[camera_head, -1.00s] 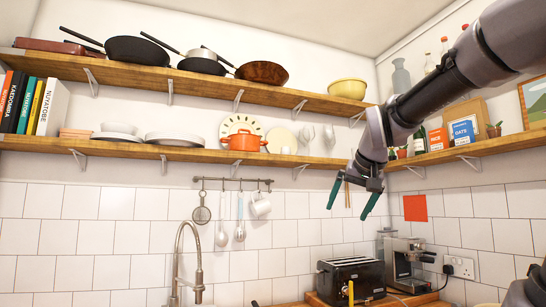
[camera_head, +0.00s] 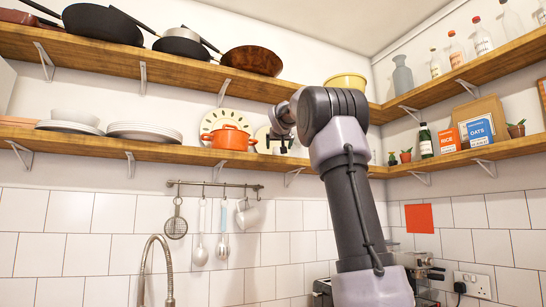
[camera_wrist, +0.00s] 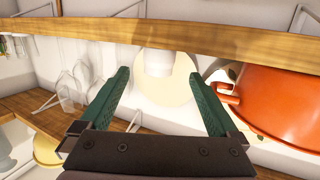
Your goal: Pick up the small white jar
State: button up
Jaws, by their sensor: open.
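The small white jar (camera_wrist: 158,62) stands on the lower wooden shelf (camera_wrist: 235,42), in front of a round cream plate (camera_wrist: 178,90). The wrist view shows the scene upside down. My gripper (camera_wrist: 158,76) is open and empty, its two green fingers spread to either side of the jar in the picture. The jar appears between and just beyond the fingertips; I cannot tell the exact gap. In the head view my gripper (camera_head: 281,142) is at the lower shelf, right of the orange pot, and the jar there is mostly hidden or too small to make out.
The orange pot (camera_wrist: 280,105) is close beside the right finger in the wrist view. Clear glasses (camera_wrist: 75,88) stand on the other side. The upper shelf (camera_head: 190,76) with pans and a yellow bowl (camera_head: 346,82) runs above. Utensils hang from a rail (camera_head: 215,184) below.

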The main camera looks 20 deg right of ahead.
aim_at(278, 153)
jog(key=x, duration=0.3)
jog(key=shift+w, duration=0.1)
jog(key=x, duration=0.5)
jog(key=shift+d+f, duration=0.1)
jog(key=shift+f, duration=0.15)
jog(key=c, duration=1.5)
jog(key=shift+r, duration=0.1)
